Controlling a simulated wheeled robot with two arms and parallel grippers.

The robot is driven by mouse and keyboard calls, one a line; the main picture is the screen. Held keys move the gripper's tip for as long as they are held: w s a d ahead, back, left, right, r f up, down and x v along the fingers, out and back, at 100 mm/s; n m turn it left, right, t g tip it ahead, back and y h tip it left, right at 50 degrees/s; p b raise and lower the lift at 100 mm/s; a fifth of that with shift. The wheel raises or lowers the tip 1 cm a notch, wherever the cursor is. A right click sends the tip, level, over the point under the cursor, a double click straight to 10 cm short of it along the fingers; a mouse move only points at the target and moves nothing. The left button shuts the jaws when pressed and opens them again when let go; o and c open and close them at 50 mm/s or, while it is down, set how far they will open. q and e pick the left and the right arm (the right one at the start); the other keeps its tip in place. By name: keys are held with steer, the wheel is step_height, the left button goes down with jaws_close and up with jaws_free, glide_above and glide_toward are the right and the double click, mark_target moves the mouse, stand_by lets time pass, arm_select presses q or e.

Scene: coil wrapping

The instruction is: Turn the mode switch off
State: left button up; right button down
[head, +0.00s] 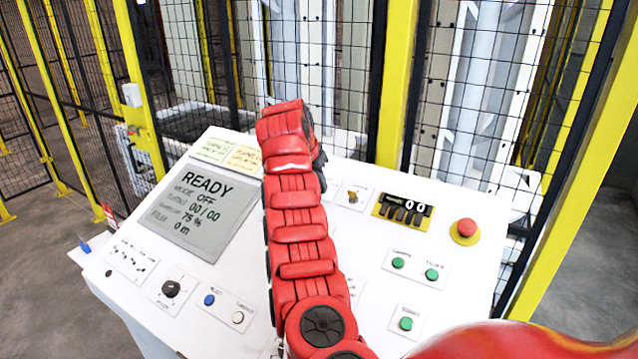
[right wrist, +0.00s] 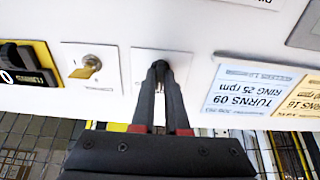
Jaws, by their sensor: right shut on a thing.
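In the right wrist view my right gripper (right wrist: 160,70) has its two dark fingers closed together at a white switch plate (right wrist: 140,66). A small grey part shows between the fingers; they hide most of it, so I cannot read its setting. I take it for the mode switch. In the head view my red right arm hides this switch and the gripper's tips. The display (head: 200,208) on the sloped white panel (head: 330,275) reads READY and MODE OFF. My left gripper is in neither view.
Beside the held switch is a plate with a yellow key (right wrist: 88,68). Green buttons (head: 432,274), a black knob (head: 171,288) and a blue button (head: 209,300) sit lower. Mesh fencing stands behind.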

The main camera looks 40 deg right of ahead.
steer(key=c, duration=0.9)
jaws_free()
steer(key=shift+a+r, duration=0.1)
steer(key=shift+r, duration=0.15)
steer(key=p+v, duration=0.4)
steer(key=v, duration=1.3)
steer(key=shift+f, duration=0.1)
